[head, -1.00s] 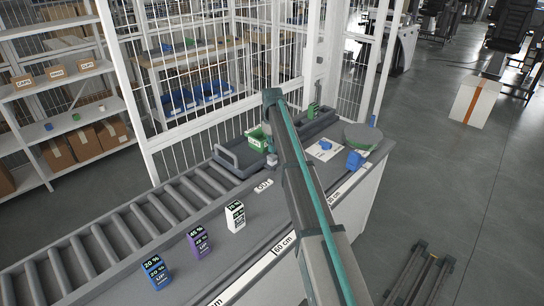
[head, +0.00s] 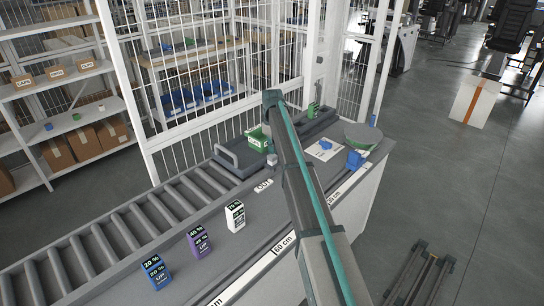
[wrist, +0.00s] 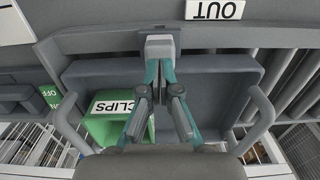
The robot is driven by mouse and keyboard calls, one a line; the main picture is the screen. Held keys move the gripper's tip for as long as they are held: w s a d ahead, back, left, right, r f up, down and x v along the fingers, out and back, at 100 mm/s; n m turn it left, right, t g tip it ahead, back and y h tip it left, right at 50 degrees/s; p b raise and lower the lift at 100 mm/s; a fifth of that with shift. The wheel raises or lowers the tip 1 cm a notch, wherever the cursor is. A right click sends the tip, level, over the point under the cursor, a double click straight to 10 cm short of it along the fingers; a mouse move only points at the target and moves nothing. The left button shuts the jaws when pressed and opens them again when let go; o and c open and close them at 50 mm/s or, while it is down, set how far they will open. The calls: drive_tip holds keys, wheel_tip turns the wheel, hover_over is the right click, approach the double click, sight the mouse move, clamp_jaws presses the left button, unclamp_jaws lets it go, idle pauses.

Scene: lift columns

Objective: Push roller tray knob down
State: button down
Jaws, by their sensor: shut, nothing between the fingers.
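The roller tray (head: 228,160) is grey with a raised handle at each end and sits at the far end of the roller track. It fills the middle of the wrist view (wrist: 225,92). A small pale grey block, seemingly the knob (wrist: 160,47), stands at the tray's edge on a darker mount; it also shows in the head view (head: 272,160). My gripper (wrist: 160,72) is shut and empty, its fingertips at the knob in the wrist view. I cannot tell whether they touch it. My arm mostly hides the gripper in the head view.
A green CLIPS box (wrist: 112,128) stands in the tray. An OUT label (head: 263,185) lies on the bench beside the knob. Blue, purple and white cartons stand along the bench's near part. A wire fence (head: 210,100) rises behind the rollers (head: 110,235).

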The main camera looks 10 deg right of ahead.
drive_tip(key=shift+f+b, duration=0.3)
drive_tip(key=shift+f, duration=1.2)
drive_tip(key=shift+r, duration=0.1)
drive_tip(key=shift+r+p, duration=2)
drive_tip(key=shift+r, duration=2.5)
